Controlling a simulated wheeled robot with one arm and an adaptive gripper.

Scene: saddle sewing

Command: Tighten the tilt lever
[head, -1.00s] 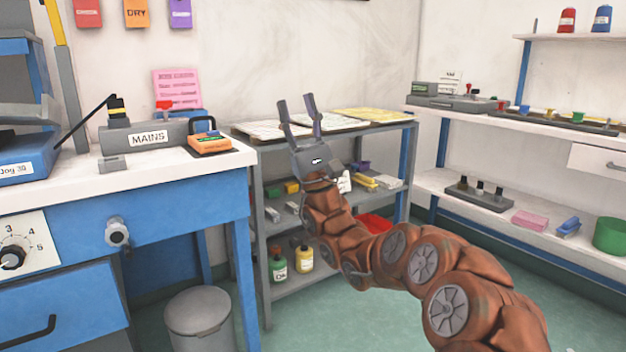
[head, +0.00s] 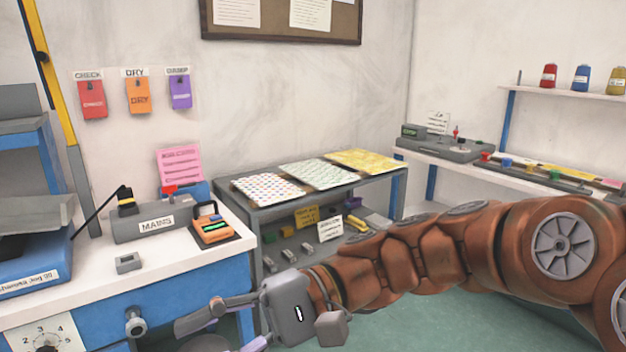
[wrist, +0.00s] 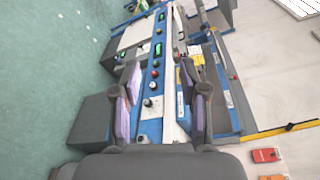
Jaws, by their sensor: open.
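My gripper (head: 215,332) is open and empty, low in front of the blue bench in the head view. In the wrist view its two fingers (wrist: 160,68) are spread, with the blue bench front between and beyond them. No part is labelled as the tilt lever, and I cannot tell which it is. A thin black lever (head: 90,218) slants up from the blue machine at the left toward the MAINS box. A grey round knob (head: 135,321) sticks out of the bench front, left of my gripper and apart from it.
The MAINS box (head: 153,222) and an orange device (head: 213,233) stand on the white bench top (head: 90,282). A numbered dial (head: 45,342) is at the lower left. A grey shelf unit (head: 385,187) with patterned sheets stands behind my arm. Green floor (head: 440,285) is open at the right.

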